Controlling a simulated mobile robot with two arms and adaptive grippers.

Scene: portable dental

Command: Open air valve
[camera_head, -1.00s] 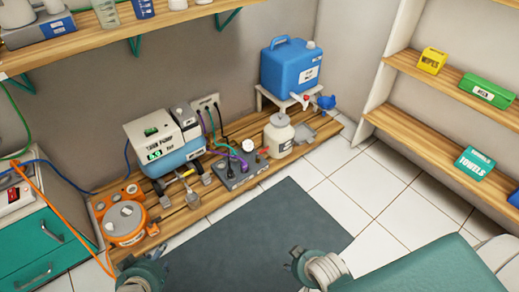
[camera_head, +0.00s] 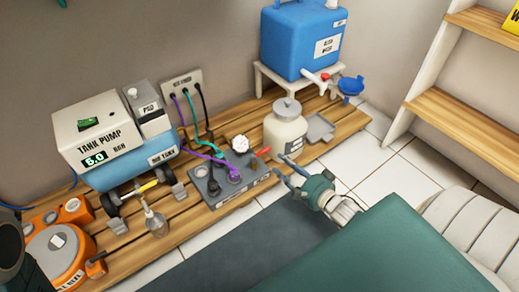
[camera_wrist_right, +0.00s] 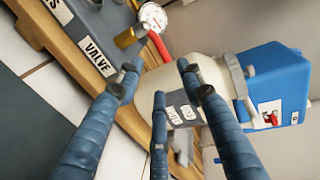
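The air valve shows as a red lever (camera_head: 263,152) at the right end of a grey valve block (camera_head: 222,184) on the low wooden platform. In the right wrist view the red lever (camera_wrist_right: 158,46) lies beside a brass fitting (camera_wrist_right: 130,37), a round gauge (camera_wrist_right: 153,18) and a "VALVE" label (camera_wrist_right: 98,57). My right gripper (camera_head: 282,170) is just right of and in front of the lever, apart from it. Its fingers (camera_wrist_right: 158,70) are spread and empty, pointing towards the lever and the white jar. A dark part at the left edge may be my left arm; its fingers are not discernible.
A white jar (camera_head: 286,130) stands close behind the right gripper. A blue water container (camera_head: 300,42) on a stand is behind it. The tank pump (camera_head: 100,130) and an orange device (camera_head: 62,255) are left. Cables run to the block. A green padded surface (camera_head: 385,250) is at front right.

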